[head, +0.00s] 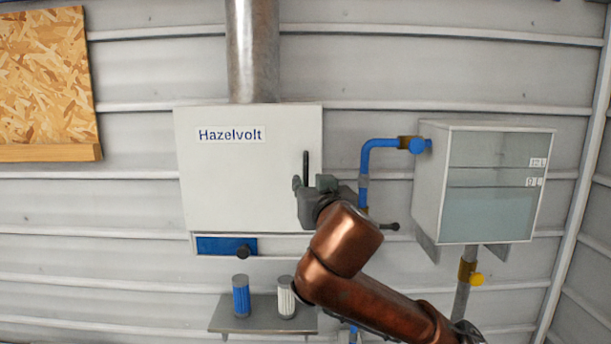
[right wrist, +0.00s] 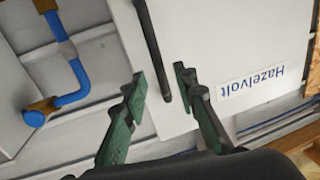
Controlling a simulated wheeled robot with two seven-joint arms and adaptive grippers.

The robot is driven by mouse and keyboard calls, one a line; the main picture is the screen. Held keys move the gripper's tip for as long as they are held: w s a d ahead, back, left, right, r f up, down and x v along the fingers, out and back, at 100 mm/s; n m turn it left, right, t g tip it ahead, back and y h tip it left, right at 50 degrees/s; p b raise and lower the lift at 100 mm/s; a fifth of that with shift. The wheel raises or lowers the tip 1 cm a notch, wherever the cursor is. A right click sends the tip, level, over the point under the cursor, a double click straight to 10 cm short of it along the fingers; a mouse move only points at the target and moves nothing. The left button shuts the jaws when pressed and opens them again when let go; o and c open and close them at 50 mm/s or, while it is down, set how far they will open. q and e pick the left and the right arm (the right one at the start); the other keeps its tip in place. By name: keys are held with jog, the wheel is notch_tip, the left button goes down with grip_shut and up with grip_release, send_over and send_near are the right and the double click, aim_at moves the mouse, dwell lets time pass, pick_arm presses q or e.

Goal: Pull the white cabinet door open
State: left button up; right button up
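The white cabinet door (head: 240,180) carries the label "Hazelvolt" and looks closed on the wall-mounted cabinet. It shows upside down in the right wrist view (right wrist: 215,30). Its dark upright bar handle (head: 306,167) is near the door's right edge. My right gripper (head: 309,187) is at the lower part of the handle and hides some of it. In the right wrist view my green-padded fingers (right wrist: 162,82) are spread, with the end of the handle (right wrist: 153,50) between them in the picture. I see a gap on both sides and cannot tell the depth. My left gripper is not in view.
A blue pipe (head: 365,165) and a tank (head: 484,182) stand right of the cabinet. A blue panel with a black knob (head: 242,252) is below the door. A shelf (head: 262,326) holds a blue filter (head: 241,296) and a white filter (head: 286,297). A metal duct (head: 252,50) rises above.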

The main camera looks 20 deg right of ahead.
aim_at(306, 178)
jog(key=shift+w+d+p, duration=0.2)
jog(key=shift+w+p, duration=0.35)
jog(key=shift+w, duration=1.65)
jog(key=shift+c, duration=0.3)
grip_shut()
